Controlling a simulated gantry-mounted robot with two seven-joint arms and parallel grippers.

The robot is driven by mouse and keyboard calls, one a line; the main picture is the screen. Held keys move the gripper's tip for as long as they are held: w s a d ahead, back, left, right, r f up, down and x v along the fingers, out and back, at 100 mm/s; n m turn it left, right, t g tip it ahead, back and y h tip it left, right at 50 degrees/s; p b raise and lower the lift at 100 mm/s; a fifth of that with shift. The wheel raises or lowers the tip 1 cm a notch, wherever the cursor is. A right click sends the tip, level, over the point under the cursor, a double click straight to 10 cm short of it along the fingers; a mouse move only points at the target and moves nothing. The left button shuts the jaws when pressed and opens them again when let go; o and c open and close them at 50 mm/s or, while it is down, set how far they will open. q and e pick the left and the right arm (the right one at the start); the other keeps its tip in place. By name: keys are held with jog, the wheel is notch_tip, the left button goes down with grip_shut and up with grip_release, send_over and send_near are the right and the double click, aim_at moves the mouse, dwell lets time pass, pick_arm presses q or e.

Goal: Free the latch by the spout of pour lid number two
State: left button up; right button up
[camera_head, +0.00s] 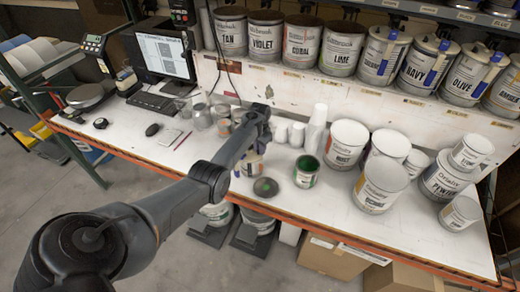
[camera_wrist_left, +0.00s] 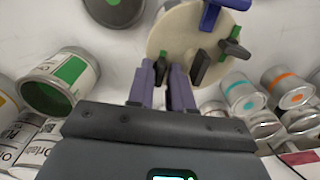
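In the left wrist view a round beige pour lid (camera_wrist_left: 181,24) fills the top middle. It has a blue handle piece (camera_wrist_left: 212,14) and black latches with green marks. One small black latch (camera_wrist_left: 161,69) lies between my left gripper's fingertips (camera_wrist_left: 162,72); I cannot tell whether they touch it. The fingers are apart. A second latch (camera_wrist_left: 202,68) stands just right of the fingers, and a third (camera_wrist_left: 234,47) farther right. In the head view my left arm hides most of the lidded can (camera_head: 252,168). No lid number is readable. My right gripper is not in view.
An open can of green paint (camera_head: 307,171) and a dark disc (camera_head: 265,187) stand on the white bench (camera_head: 330,205) close by. White cans (camera_head: 383,185) crowd the right. Small containers (camera_head: 203,117) stand behind and left. Labelled cans (camera_head: 302,43) line the rack above.

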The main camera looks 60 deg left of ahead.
pick_arm(q)
grip_shut()
jog(key=shift+n, duration=0.4)
jog(key=n+p, duration=0.1)
jog(key=n, duration=0.5)
jog(key=shift+n+p, duration=0.3)
jog(key=shift+p, duration=0.05)
jog(key=n, duration=0.4)
jog(key=shift+n, duration=0.3)
jog(key=n+b, duration=0.1)
jog(key=n, duration=0.3)
jog(key=shift+n, duration=0.4)
